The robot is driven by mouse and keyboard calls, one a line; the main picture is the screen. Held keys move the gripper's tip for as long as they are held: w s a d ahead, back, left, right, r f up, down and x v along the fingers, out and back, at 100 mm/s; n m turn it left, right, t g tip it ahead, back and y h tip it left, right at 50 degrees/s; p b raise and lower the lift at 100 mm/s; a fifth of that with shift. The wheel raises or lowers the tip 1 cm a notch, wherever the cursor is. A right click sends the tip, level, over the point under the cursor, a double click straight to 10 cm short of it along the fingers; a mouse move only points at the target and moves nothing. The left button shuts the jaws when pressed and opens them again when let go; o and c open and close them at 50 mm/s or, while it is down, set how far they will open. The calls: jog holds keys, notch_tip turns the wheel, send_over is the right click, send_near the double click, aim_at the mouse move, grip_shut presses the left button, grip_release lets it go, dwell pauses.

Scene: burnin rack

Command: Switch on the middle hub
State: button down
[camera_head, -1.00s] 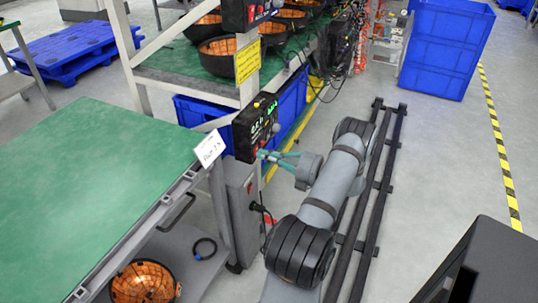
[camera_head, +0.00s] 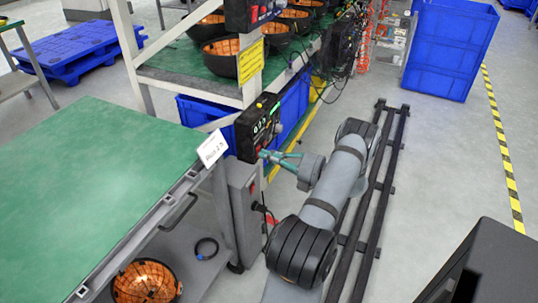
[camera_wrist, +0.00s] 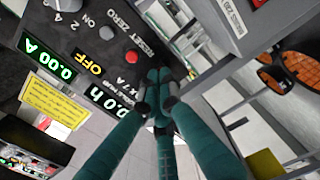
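The black hub box (camera_head: 257,127) with lit green digits is fixed to the rack post at middle height in the head view. Its panel (camera_wrist: 125,60) fills the upper left of the wrist view, with "0.00 A", a yellow "OFF" and "0.0 h" readouts. A red button (camera_wrist: 107,33) and a knob (camera_wrist: 51,4) sit on it, near "ON" and "RESET ZERO" lettering. My gripper (camera_head: 262,153) is at the hub's lower right in the head view. Its teal fingers (camera_wrist: 160,76) come together, with nothing visible between them. I cannot tell whether the tips touch the panel.
Another hub (camera_head: 248,13) is higher on the rack, beside a yellow sign (camera_head: 249,61). A green-topped table (camera_head: 95,195) stands left, with a copper-lined bowl (camera_head: 146,284) below. A grey box (camera_head: 245,205) is under the hub.

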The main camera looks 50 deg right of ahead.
jog(key=shift+w+a+r, duration=0.15)
jog(key=shift+w+a, duration=0.1)
jog(key=shift+w, duration=0.1)
jog(key=v, duration=1.5)
jog(key=shift+w+d, duration=0.1)
jog(key=c, duration=2.5)
grip_release()
jog(key=shift+c, duration=0.2)
jog(key=r+p, duration=0.2)
jog(key=p, duration=0.1)
jog(key=shift+g, duration=0.3)
grip_shut()
jog(key=shift+s+p, duration=0.25)
jog(key=shift+p, duration=0.75)
jog(key=shift+w, duration=0.15)
